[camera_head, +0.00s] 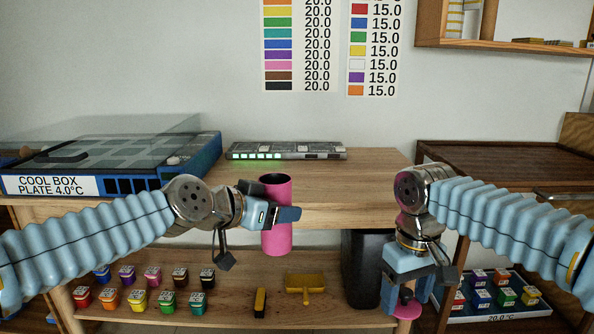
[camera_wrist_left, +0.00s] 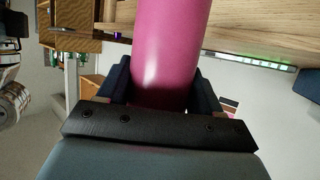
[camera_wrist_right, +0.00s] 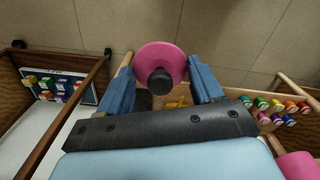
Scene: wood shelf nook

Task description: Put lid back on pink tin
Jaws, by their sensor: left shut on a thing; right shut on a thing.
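The pink tin (camera_head: 276,240) is a tall open cylinder with a dark opening at its top. My left gripper (camera_head: 284,214) is shut around its side and holds it upright in front of the table edge. The tin also fills the upper middle of the left wrist view (camera_wrist_left: 166,50). The pink lid (camera_head: 407,309) is a round disc with a dark knob. My right gripper (camera_head: 408,290) is shut on the lid, low and to the right of the tin. In the right wrist view the lid (camera_wrist_right: 170,56) shows between the fingertips, knob toward the camera.
A wooden table (camera_head: 350,190) holds a grey strip device with green lights (camera_head: 286,151). A blue cool box (camera_head: 100,170) stands at left. A black bin (camera_head: 362,268) stands beside the right gripper. The lower shelf (camera_head: 235,290) holds several coloured pots, a yellow brush and a dustpan.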

